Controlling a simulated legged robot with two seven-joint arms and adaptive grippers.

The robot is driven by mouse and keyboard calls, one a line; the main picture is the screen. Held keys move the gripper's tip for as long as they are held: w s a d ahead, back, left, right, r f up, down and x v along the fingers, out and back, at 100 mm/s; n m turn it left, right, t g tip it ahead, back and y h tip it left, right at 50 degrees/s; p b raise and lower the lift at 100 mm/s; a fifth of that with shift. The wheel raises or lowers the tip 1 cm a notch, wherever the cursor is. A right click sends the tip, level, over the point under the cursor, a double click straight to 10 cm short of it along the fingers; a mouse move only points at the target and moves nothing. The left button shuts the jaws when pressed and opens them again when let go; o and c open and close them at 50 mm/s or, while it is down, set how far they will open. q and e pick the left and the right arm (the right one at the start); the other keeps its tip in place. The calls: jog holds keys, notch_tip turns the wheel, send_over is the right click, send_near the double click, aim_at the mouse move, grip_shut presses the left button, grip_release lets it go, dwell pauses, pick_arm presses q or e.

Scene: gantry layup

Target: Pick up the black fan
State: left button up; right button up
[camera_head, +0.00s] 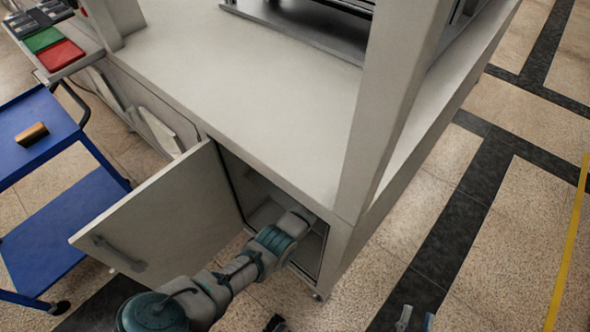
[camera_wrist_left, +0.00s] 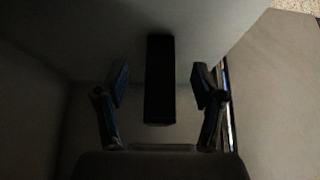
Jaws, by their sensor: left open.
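A black upright block, which looks like the black fan (camera_wrist_left: 160,80), stands inside a dim cabinet in the left wrist view. My left gripper (camera_wrist_left: 161,95) is open, with one finger on each side of the block and a gap on both sides. Whether the fingers reach fully alongside it is hard to tell in the dark. In the head view my left arm reaches into the open cabinet (camera_head: 262,192), which hides its gripper and the fan. My right gripper (camera_head: 415,320) shows only its fingertips at the bottom edge, apart and with nothing seen between them.
The cabinet door (camera_head: 165,215) is swung open to the left of my arm. A blue cart (camera_head: 45,205) with a small brown-gold object (camera_head: 31,134) stands at the far left. The white bench top (camera_head: 250,90) is above the cabinet. Floor at the right is clear.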

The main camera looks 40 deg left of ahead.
pick_arm(q)
jog(key=a, duration=0.4)
jog(key=a+f, duration=0.1)
jog(key=a, duration=0.1)
jog(key=shift+w, duration=0.2)
jog(key=a, duration=0.1)
jog(key=a+b, duration=0.1)
jog(key=a, duration=0.1)
jog(key=shift+w+r, duration=0.1)
jog(key=shift+r, duration=0.1)
jog(key=shift+f+b, duration=0.3)
jog(key=shift+b, duration=0.15)
jog(key=shift+f, duration=0.1)
jog(key=shift+a, duration=0.5)
jog(key=shift+c, duration=0.3)
jog(key=shift+a+f, duration=0.1)
jog(key=shift+f, duration=0.05)
jog(key=c, duration=1.2)
jog(key=shift+d, duration=0.35)
grip_shut()
pick_arm(e)
jog(key=r+t, duration=0.1)
jog(key=s+r+t, duration=0.2)
jog(key=r, duration=0.1)
jog(key=shift+a+m+t+y, duration=0.3)
jog(key=shift+t, duration=0.1)
